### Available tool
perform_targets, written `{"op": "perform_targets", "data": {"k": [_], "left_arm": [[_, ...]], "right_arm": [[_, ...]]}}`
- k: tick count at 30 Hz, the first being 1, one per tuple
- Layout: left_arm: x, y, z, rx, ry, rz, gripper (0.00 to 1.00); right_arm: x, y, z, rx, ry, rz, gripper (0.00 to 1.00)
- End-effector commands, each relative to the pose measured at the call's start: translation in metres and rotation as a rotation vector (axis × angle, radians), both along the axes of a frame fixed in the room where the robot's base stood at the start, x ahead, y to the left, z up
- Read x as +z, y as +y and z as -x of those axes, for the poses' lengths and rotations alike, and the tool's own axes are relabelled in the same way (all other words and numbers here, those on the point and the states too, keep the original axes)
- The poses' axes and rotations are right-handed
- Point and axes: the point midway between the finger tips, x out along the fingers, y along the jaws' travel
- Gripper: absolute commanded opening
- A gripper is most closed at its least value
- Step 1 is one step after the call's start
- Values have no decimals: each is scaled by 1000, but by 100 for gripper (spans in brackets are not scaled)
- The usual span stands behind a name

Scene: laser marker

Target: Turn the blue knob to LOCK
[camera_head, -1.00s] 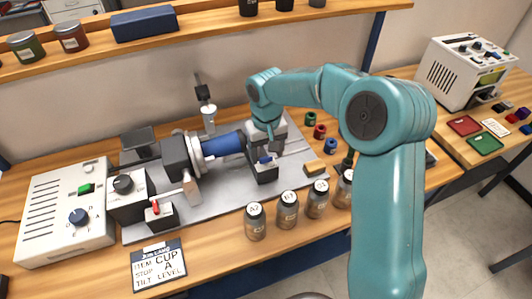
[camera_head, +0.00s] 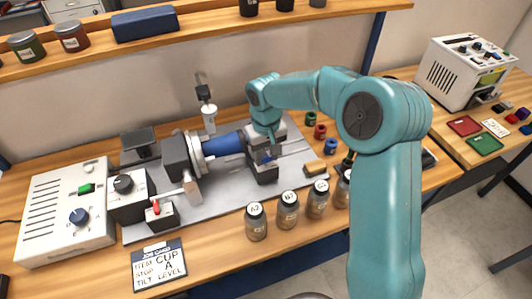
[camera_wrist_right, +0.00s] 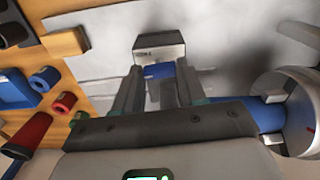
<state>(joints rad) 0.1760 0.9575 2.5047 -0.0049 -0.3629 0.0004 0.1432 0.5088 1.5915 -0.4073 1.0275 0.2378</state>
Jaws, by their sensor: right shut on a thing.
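A blue knob (camera_wrist_right: 158,71) sits on a grey tailstock-like block (camera_wrist_right: 158,47), seen between my fingers in the right wrist view. It also shows as a small blue patch in the head view (camera_head: 265,157), partly covered by my gripper. My right gripper (camera_wrist_right: 158,85) comes down over the block and is shut on the knob, one finger on each side. A small dark label is on the block's face, too small to read. The block (camera_head: 263,175) stands on the grey machine plate (camera_head: 225,188). My left gripper is not in view.
A blue cylinder (camera_head: 223,145) in a chuck (camera_head: 192,155) lies just left of my gripper. Several jars (camera_head: 288,211) stand in front. Small colored rings (camera_head: 320,131) lie right.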

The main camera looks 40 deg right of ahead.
Motion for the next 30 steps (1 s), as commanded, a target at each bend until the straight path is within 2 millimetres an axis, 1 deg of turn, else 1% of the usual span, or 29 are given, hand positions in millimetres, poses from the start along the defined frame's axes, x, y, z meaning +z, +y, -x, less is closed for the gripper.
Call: {"op": "perform_targets", "data": {"k": [8, 30], "left_arm": [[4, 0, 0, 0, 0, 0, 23], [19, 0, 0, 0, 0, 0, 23]], "right_arm": [[2, 0, 0, 200, 1, 1, 10], [3, -1, 0, 902, -1, 1, 10]]}}
